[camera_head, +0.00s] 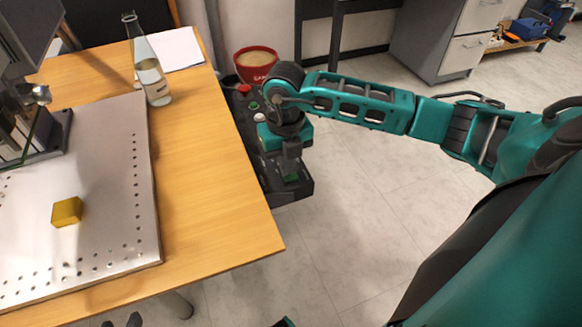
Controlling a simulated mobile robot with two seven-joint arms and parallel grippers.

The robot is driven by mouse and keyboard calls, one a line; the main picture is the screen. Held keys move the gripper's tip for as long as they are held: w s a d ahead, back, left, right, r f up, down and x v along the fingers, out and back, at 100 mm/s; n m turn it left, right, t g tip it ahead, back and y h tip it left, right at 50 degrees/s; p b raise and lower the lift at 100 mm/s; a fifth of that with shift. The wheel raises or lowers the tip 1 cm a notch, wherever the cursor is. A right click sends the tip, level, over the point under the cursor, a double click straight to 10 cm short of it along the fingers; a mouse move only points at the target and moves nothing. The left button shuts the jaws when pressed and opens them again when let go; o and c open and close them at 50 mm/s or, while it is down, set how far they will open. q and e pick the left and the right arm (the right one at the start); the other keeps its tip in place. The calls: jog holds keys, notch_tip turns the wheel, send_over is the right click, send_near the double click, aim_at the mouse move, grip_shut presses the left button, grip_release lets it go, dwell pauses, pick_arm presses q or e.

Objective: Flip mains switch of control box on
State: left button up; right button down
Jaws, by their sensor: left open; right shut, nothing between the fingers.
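The dark control box (244,118) is at the right edge of the wooden table. It has a red button (244,89), a green button (254,105) and a pale button (260,117) on top. My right gripper (291,170) is shut and empty, pointing down over the near end of the box. It and its wrist cover part of the box. I cannot make out the mains switch or whether the fingers touch the box. My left gripper (121,321) shows only as two dark fingertips at the bottom edge, apart and empty, far from the box.
The wooden table (205,190) holds a perforated metal plate (110,165) with a yellow block (67,212), a glass bottle (149,70) and white paper (177,48). A red bucket (256,67) stands behind the box.

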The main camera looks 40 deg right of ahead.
jog(key=shift+f+b, duration=0.65)
jog(key=shift+f, duration=0.35)
jog(key=shift+r, duration=0.2)
jog(key=shift+r+p, duration=2.85)
jog(key=shift+r, duration=0.5)
